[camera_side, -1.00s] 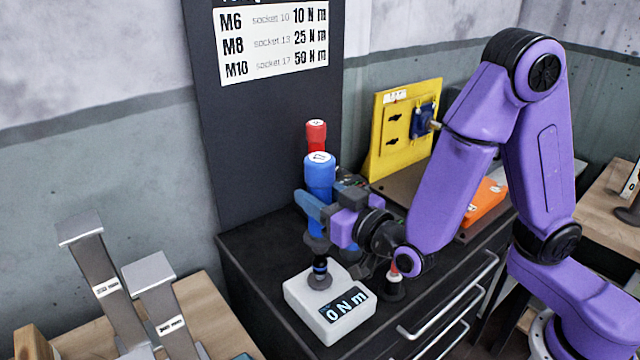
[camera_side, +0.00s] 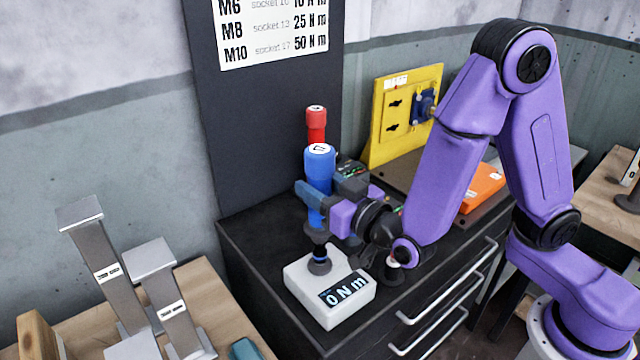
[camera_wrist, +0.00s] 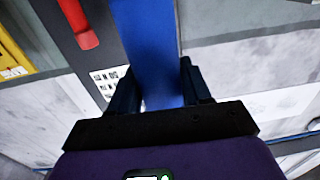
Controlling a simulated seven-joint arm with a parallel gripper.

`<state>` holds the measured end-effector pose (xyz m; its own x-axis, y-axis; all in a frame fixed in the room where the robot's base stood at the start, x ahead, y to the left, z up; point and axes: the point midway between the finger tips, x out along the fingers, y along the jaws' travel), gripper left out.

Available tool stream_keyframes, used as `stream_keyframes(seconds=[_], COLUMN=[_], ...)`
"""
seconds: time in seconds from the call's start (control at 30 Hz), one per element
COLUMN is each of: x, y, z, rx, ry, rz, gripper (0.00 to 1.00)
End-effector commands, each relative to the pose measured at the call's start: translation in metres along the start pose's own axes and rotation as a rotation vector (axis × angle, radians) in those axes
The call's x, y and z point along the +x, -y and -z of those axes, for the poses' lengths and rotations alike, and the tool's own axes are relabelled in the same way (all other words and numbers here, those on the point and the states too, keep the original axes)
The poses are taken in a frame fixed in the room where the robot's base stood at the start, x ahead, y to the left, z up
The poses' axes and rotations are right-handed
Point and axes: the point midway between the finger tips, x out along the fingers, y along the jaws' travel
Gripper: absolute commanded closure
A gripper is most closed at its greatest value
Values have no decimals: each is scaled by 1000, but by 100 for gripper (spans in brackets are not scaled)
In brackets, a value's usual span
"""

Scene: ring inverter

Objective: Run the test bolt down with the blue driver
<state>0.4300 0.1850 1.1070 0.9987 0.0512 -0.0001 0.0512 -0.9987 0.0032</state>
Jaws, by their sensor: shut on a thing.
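The blue driver (camera_side: 319,163) stands upright over the white test block (camera_side: 305,285) in the side view. My gripper (camera_side: 322,203) is shut on the driver's body from the right. In the wrist view the blue driver (camera_wrist: 147,45) fills the space between my two dark fingers (camera_wrist: 157,85). The driver's lower end meets the dark round fitting (camera_side: 319,266) on top of the block. The test bolt itself is hidden there, and I cannot tell how far the socket sits on it. The block's display (camera_side: 345,290) reads 0 N m.
A red driver (camera_side: 316,122) stands close behind the blue one. Grey angled stands (camera_side: 95,245) occupy the wooden bench at left. The dark cabinet top is clear left of the block.

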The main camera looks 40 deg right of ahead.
Motion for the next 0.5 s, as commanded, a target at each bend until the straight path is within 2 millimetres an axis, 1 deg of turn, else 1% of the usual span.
stream_keyframes(seconds=[0.5], x=[0], y=[0], z=[-4], rx=[1], ry=[-5], rz=[0], gripper=[91])
